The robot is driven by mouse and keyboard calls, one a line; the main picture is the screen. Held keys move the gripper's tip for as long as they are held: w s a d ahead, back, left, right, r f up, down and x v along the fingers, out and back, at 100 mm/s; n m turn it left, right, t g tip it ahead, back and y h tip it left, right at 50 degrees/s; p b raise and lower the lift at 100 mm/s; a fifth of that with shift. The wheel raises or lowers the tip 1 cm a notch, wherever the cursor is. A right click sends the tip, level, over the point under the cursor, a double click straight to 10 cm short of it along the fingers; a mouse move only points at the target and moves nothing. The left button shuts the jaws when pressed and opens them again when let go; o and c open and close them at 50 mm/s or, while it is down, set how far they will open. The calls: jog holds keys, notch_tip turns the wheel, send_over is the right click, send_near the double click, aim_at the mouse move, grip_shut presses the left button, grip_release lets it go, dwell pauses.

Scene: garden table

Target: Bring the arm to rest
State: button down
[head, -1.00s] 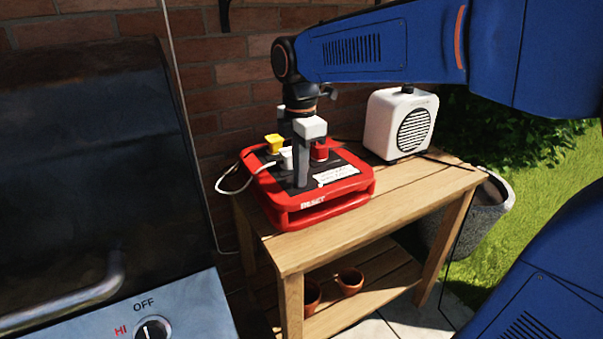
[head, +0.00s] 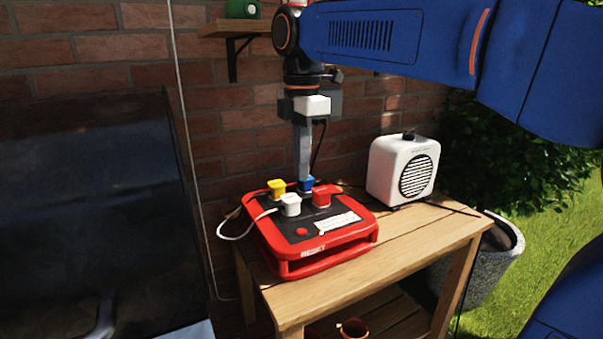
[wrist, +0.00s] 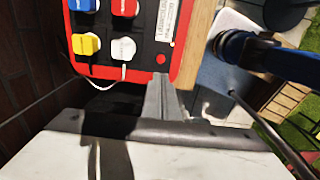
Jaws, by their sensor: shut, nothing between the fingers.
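My gripper (head: 304,186) is shut and empty, pointing down above the red power box (head: 290,268). In the head view its fingertips overlap the blue plug (head: 307,183); the height between them is hard to tell there. In the wrist view the shut fingers (wrist: 160,80) appear beside the box's edge, apart from the plugs. The box carries a yellow plug (head: 276,187), a white plug (head: 290,205), a red plug (head: 321,196) and a round red reset button (head: 302,232).
The box sits on a wooden table (head: 420,240) against a brick wall (head: 140,100). A white speaker-like device (head: 402,168) stands right of it. A wall shelf (head: 228,28) holds a green object (head: 242,8). A dark grill (head: 90,200) is at left, a planter (head: 485,260) at right.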

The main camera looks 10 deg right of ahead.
jog(key=s+d+f+m+t, duration=0.2)
jog(key=s+d+f+m, duration=0.5)
jog(key=s+f+m, duration=0.3)
jog(key=s+d+f+m+t, duration=0.2)
jog(key=s+d+f+m, duration=0.6)
jog(key=f+m, duration=0.3)
notch_tip(320, 180, down, 3)
jog(key=shift+s+d+r+t, duration=0.15)
jog(key=shift+s+t, duration=0.15)
jog(key=shift+s, duration=0.6)
